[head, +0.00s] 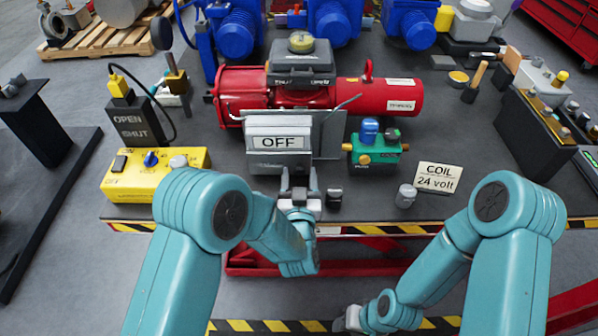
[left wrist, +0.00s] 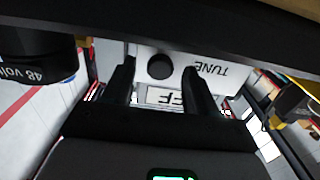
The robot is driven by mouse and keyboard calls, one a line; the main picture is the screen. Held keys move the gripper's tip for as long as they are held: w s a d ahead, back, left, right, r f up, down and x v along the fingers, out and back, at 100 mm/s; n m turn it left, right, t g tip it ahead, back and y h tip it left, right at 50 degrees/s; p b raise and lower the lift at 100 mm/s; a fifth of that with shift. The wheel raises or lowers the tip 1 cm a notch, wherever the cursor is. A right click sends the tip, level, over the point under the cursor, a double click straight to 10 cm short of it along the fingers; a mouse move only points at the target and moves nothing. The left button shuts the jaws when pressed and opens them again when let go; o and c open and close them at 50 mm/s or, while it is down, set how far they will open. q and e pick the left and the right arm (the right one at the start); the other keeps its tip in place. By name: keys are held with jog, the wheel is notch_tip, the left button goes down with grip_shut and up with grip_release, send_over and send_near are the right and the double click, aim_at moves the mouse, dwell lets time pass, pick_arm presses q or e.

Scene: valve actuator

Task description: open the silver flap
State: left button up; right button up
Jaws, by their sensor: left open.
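The silver flap (head: 280,131) is on the front of a grey box with a white OFF label, before the red actuator (head: 315,97). It appears closed. My left gripper (head: 300,184) is just below and in front of the box, fingers pointing at it, open and empty. Contact cannot be told. My right gripper (head: 350,319) is low, off the table's front edge; its jaws are too small to read.
A yellow box (head: 155,172) with a blue knob stands left. A green block (head: 378,150) and COIL 24 volt sign (head: 438,177) stand right. A small black block (head: 334,197) is close beside my left gripper. A TUNE panel (left wrist: 200,68) with a black knob shows in the wrist view.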

pick_arm(q)
grip_shut()
jog(key=shift+s, duration=0.1)
